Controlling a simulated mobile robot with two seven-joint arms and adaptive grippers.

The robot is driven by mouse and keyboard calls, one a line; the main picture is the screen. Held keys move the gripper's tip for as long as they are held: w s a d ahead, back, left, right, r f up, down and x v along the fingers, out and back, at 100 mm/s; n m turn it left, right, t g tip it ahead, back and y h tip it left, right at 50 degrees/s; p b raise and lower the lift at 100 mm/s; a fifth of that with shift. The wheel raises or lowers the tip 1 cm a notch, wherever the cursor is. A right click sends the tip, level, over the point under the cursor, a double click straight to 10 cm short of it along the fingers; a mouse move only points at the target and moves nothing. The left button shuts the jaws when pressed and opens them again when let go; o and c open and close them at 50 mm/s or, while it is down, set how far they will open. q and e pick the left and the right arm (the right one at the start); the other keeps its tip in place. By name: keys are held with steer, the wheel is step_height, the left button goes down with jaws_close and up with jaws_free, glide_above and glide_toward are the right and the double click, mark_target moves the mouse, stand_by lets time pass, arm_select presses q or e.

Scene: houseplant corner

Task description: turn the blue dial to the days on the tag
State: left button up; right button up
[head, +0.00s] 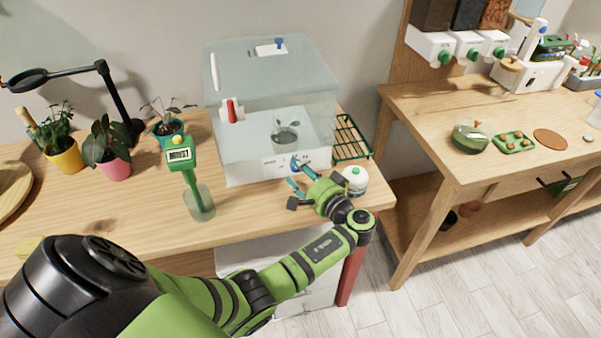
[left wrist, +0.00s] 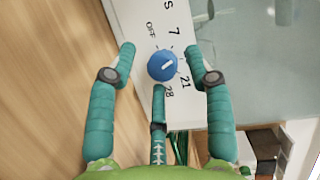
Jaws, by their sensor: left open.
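The blue dial (left wrist: 162,66) sits on a white panel (left wrist: 128,18) marked OFF, 7, 21 and 28. Its white pointer line slants to the right, toward the stretch between 7 and 21, where a finger hides part of the scale. In the head view the dial (head: 295,163) is on the lower front of the clear case (head: 222,155). My left gripper (head: 299,174) is open, with its fingers around the dial and no clear grip on it. A green sign-like tag (head: 180,155) stands in a glass at the left; its small lettering is not clearly readable.
A white bottle (head: 355,181) stands close beside my left gripper. Potted plants (head: 115,165) and a lamp (head: 115,95) stand at the left. A second table (head: 450,105) is at the right.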

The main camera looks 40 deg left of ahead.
arm_select(q)
steer(key=v, duration=1.2)
